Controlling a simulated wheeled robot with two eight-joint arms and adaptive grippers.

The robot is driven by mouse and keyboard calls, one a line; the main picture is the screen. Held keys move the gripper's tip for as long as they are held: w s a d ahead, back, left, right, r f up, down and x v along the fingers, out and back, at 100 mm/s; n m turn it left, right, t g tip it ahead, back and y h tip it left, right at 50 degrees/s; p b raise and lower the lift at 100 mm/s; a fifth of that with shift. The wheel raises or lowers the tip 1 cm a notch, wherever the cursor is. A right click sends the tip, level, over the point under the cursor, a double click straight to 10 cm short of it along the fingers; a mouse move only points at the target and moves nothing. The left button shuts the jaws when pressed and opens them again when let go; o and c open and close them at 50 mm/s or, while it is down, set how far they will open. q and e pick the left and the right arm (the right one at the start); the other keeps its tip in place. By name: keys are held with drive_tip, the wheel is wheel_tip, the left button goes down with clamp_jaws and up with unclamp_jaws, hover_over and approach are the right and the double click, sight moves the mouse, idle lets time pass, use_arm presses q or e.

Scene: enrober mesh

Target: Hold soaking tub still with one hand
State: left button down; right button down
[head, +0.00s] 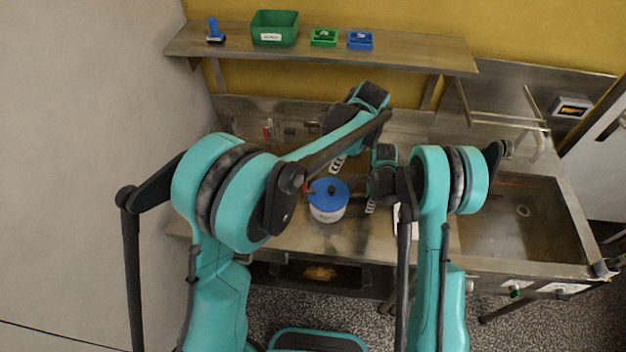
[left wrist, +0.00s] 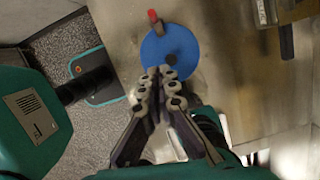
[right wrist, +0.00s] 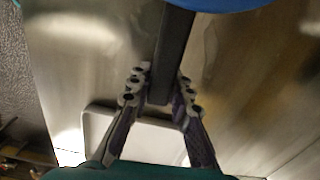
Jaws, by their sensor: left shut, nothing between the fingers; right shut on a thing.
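The soaking tub (head: 326,212), white with a blue lid (head: 330,187) and dark knob, stands upright on the steel counter (head: 290,235). My right gripper (head: 370,206) is at the tub's right. In the right wrist view its fingers (right wrist: 163,88) are shut on a dark bar-like handle (right wrist: 172,50), which runs up towards the blue lid (right wrist: 222,3). My left gripper (head: 338,163) is just behind the tub, shut and empty. In the left wrist view its fingertips (left wrist: 157,76) appear over the lid's edge (left wrist: 158,48); I cannot tell whether they touch.
A red-tipped piece (left wrist: 153,16) sits at the lid's edge. A white flat thing (right wrist: 140,125) lies right of the tub. A sink (head: 510,225) is at the right. The wall shelf (head: 400,50) holds a green bin (head: 275,22) and small coloured boxes. Counter is clear left of the tub.

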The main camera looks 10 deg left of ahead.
use_arm(q)
approach(312, 192)
drive_tip(key=f, duration=0.1)
drive_tip(key=d+f, duration=0.1)
drive_tip(key=f, duration=0.1)
drive_tip(key=shift+s+d+f, duration=0.15)
drive_tip(key=shift+s+d, duration=0.05)
drive_tip(key=shift+d, duration=0.05)
drive_tip(key=a, duration=0.3)
drive_tip(key=shift+w+a, duration=0.1)
drive_tip(key=shift+w, duration=0.15)
drive_tip(key=shift+a, duration=0.2)
drive_tip(key=shift+a, duration=0.1)
